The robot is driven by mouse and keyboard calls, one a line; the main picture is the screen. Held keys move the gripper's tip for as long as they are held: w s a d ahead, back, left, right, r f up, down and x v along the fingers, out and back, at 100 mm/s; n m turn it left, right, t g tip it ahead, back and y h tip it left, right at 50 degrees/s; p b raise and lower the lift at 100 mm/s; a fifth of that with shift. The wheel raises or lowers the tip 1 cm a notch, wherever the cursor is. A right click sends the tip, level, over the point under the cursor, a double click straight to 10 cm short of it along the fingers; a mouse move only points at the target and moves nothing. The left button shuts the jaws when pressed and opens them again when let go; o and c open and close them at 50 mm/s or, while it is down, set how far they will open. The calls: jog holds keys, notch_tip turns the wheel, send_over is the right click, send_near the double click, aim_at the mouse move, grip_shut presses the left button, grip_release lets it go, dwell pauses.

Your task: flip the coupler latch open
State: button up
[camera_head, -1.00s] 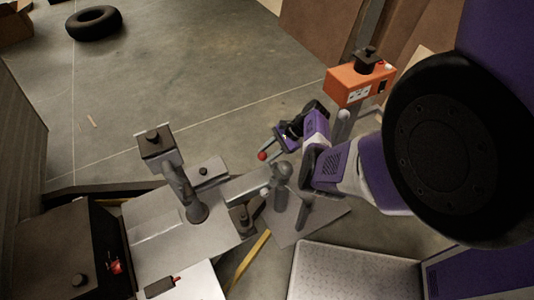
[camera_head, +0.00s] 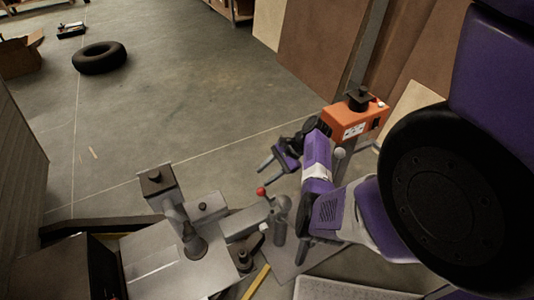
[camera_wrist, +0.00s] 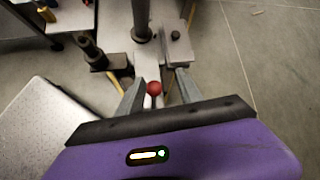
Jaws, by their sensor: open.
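The coupler latch is a short lever with a red ball knob (camera_head: 261,191) on the grey coupler (camera_head: 243,223). The knob also shows in the wrist view (camera_wrist: 154,88), with its pale stem below it. My gripper (camera_head: 268,166) is open and empty, a little above the knob in the head view. In the wrist view its two grey fingers (camera_wrist: 160,92) lie to either side of the knob, with gaps between. I cannot tell the depth between fingertips and knob. The latch's base is partly hidden by the coupler parts.
A grey post (camera_head: 281,220) stands right beside the latch. An upright hitch post (camera_head: 172,212) rises to the left. An orange box (camera_head: 352,121) on a stand is behind my arm. A tread-plate surface (camera_head: 345,288) lies at the front. The floor beyond is open, with a tyre (camera_head: 98,58).

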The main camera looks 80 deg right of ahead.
notch_tip(320, 180, up, 10)
jog(key=shift+p, duration=0.45)
dwell(0.3)
jog(key=d+r+n+h, duration=0.1)
jog(key=d+n+h, duration=0.2)
jog(key=d+h, duration=0.65)
jog(key=w+a+r+n+t+h, duration=0.15)
jog(key=a+r+n, duration=0.35)
jog(key=a, duration=0.5)
jog(key=a+r+n+t, duration=0.25)
jog(key=a+n, duration=0.35)
jog(key=a, duration=0.3)
jog(key=w+a+r+n+t+h, duration=0.1)
jog(key=a+r+n+t, duration=0.15)
jog(key=a+n, duration=0.55)
jog(key=s+a+r+n+y, duration=0.2)
jog(key=s+a+y, duration=0.2)
jog(key=a, duration=0.8)
jog(key=s+a+r+n+y, duration=0.2)
jog(key=s+a+y, duration=0.2)
jog(key=s+a, duration=0.3)
jog(key=a, duration=0.4)
jog(key=shift+s+a+y, duration=0.25)
jog(key=shift+a+y, duration=0.05)
jog(key=shift+a, duration=0.05)
